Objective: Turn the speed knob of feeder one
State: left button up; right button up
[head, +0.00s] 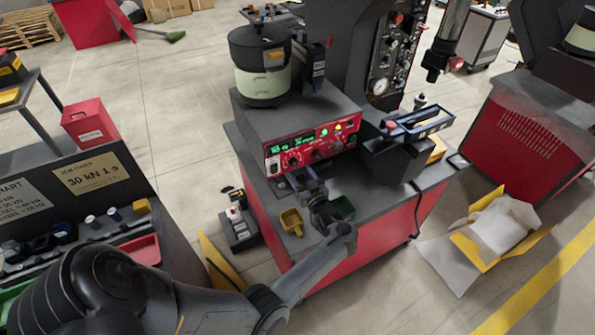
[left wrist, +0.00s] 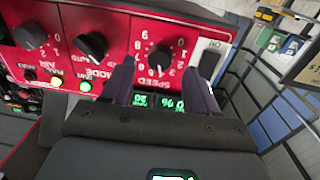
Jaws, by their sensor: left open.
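The red control panel (head: 308,148) of the feeder faces me on the front of the dark feeder housing. Its speed knob (left wrist: 157,57) is a black round knob with a white number scale, at the middle of the left wrist view. The knob is small in the head view (head: 293,161). My left gripper (left wrist: 159,72) is open, its two dark fingers pointing at the panel on either side of the speed knob. I cannot tell whether they touch it. In the head view the left gripper (head: 300,180) is just in front of the panel's left part. My right gripper is not in view.
Beside the speed knob are a mode knob (left wrist: 93,46), an air knob (left wrist: 30,36) and a rocker switch (left wrist: 210,60). A round bowl (head: 262,80) stands on the housing.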

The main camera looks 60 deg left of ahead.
aim_at(295, 166)
pick_arm(q)
jog(key=shift+w+a, duration=0.2)
jog(key=shift+a, duration=1.4)
jog(key=c, duration=1)
jog(key=shift+c, duration=0.2)
jog(key=shift+r+m+p, duration=0.15)
jog(key=shift+m+p, duration=0.45)
jog(key=shift+m, duration=0.5)
jog(key=shift+s+m+p, duration=0.1)
jog(key=shift+m+p, duration=0.8)
jog(key=shift+m, duration=0.9)
